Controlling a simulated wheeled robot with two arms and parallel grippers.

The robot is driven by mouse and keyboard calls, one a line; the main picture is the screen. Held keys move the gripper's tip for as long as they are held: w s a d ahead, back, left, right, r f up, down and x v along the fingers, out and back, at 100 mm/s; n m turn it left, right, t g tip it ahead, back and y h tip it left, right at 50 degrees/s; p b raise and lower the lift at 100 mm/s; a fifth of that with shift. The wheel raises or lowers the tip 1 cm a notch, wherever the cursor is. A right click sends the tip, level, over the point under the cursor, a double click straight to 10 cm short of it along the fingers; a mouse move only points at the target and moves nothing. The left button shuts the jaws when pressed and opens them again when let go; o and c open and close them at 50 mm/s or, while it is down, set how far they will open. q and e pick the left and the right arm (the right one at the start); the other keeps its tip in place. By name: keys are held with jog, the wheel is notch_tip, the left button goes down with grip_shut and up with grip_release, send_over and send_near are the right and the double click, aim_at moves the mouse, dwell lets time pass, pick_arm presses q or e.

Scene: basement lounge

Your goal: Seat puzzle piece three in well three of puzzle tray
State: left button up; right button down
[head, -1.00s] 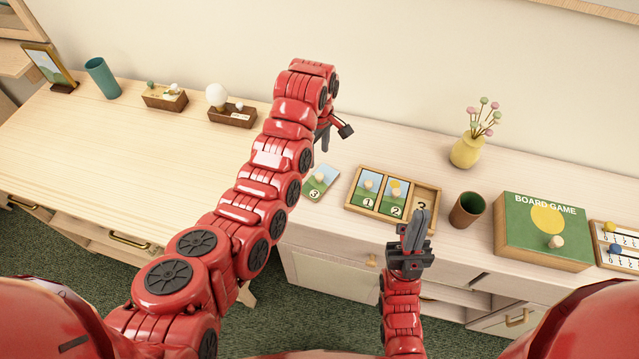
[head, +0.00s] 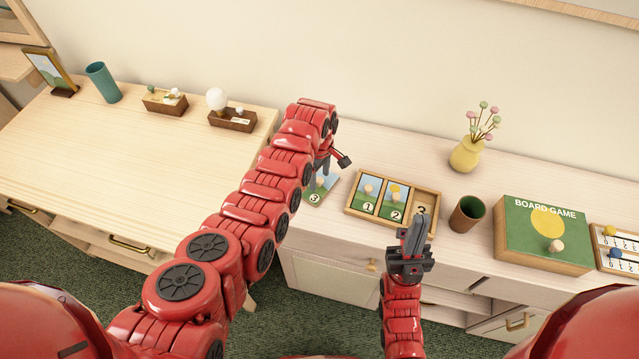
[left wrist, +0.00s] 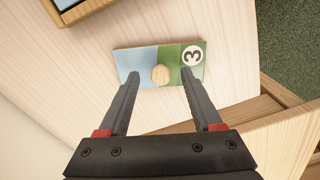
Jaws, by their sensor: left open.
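Puzzle piece three (head: 317,196) lies flat on the cabinet top, left of the tray. In the left wrist view the piece (left wrist: 140,62) is blue and green with a round wooden knob (left wrist: 160,74) and a white number 3. My left gripper (left wrist: 159,82) is open above it, its fingers on either side of the knob. In the head view the left gripper (head: 323,170) partly covers the piece. The puzzle tray (head: 372,214) holds pieces one and two; well three (head: 424,202) is empty. My right gripper (head: 413,235) is in front of the tray, its fingers seemingly together.
A brown cup (head: 466,214) stands right of the tray, with a board game box (head: 540,260) beyond it. A yellow vase (head: 466,154) stands behind. The wooden desk (head: 130,170) at left has a wide clear top. A tray corner (left wrist: 80,10) shows in the left wrist view.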

pick_arm(q)
jog(key=shift+f, duration=0.15)
grip_shut()
dwell(0.6)
